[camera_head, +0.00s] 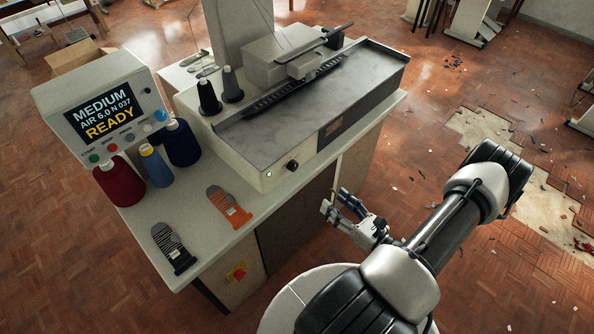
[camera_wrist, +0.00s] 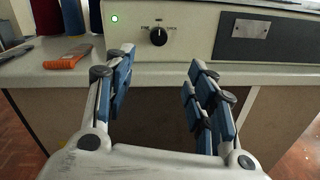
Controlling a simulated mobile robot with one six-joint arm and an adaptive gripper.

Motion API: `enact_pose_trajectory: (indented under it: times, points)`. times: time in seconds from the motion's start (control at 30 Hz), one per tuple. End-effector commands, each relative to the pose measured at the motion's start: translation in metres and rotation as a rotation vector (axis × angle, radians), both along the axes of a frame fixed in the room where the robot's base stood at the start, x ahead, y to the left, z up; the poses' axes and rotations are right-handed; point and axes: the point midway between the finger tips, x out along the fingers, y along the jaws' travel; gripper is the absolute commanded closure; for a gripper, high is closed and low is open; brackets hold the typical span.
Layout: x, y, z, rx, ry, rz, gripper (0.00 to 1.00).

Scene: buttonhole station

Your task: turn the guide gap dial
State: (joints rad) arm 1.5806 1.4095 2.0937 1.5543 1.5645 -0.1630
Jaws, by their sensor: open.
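The guide gap dial appears to be the small black knob (camera_head: 292,165) on the front face of the grey machine, right of a green light. In the wrist view the knob (camera_wrist: 158,36) has a white pointer line and small printed labels around it, too small to read. My gripper (camera_head: 337,205) is low in front of the counter edge, below and right of the knob. In the wrist view my gripper (camera_wrist: 160,75) is open and empty, its blue-padded fingers apart below the knob, touching nothing.
The machine (camera_head: 320,100) stands on a light counter (camera_head: 262,205). An orange-and-grey glove-like item (camera_head: 228,206), a striped one (camera_head: 173,247) and thread cones (camera_head: 120,180) lie or stand left of it. A display box (camera_head: 105,105) reads READY. Open space lies before the counter.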

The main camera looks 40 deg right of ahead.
Motion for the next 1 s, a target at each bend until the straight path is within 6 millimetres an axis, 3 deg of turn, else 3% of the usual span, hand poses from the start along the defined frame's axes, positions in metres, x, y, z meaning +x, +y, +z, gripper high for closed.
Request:
enact_pose_trajectory:
  times: [0.7, 1.0]
  points:
    - [0.14, 0.005, 0.0, -0.005, -0.001, 0.012, 0.49]
    - [0.168, 0.004, 0.001, -0.003, 0.0, 0.007, 0.49]
